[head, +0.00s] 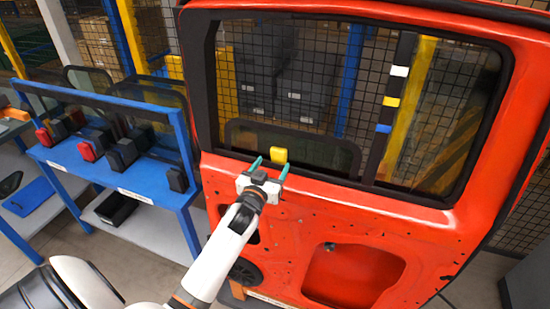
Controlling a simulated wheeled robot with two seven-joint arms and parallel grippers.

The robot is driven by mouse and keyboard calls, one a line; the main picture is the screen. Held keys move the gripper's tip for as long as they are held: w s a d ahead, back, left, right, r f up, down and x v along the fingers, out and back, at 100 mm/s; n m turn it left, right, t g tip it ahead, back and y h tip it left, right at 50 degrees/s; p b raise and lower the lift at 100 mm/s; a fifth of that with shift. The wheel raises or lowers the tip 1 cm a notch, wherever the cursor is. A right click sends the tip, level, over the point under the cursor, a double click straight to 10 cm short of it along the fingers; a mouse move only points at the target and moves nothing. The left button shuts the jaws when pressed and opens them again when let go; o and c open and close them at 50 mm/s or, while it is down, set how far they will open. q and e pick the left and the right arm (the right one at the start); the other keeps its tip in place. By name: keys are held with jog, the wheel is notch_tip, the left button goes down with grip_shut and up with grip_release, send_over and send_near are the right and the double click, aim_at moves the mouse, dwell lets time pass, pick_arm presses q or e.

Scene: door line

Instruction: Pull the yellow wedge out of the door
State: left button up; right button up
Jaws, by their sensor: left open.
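The red door (330,207) stands upright in front of me with its window frame open to the room behind. The small yellow wedge (279,155) sticks up at the lower edge of the window opening, left of the middle. My left gripper (271,166) is open just below and in front of the wedge. Its two teal fingers point up towards the window edge, with the wedge near the right finger. I cannot tell whether the fingers touch the wedge or whether it lies between them. The wedge's lower end is hidden. My right gripper is not in view.
A blue rack (75,167) with red and black parts stands to the left of the door. A dark upright strip (391,112) with white, yellow and blue marks crosses the window on the right. Mesh fencing and shelves are behind.

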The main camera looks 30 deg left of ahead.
aim_at(277, 155)
pick_arm(q)
jog(key=shift+x, duration=1.95)
jog(key=shift+d, duration=0.1)
jog(key=shift+c, duration=0.4)
jog(key=c, duration=0.9)
jog(key=shift+o, duration=1.1)
jog(key=c, duration=0.5)
jog(key=shift+r+p, duration=0.45)
jog(key=shift+p, duration=0.1)
jog(key=shift+r+p, duration=2.35)
jog(key=shift+r, duration=0.1)
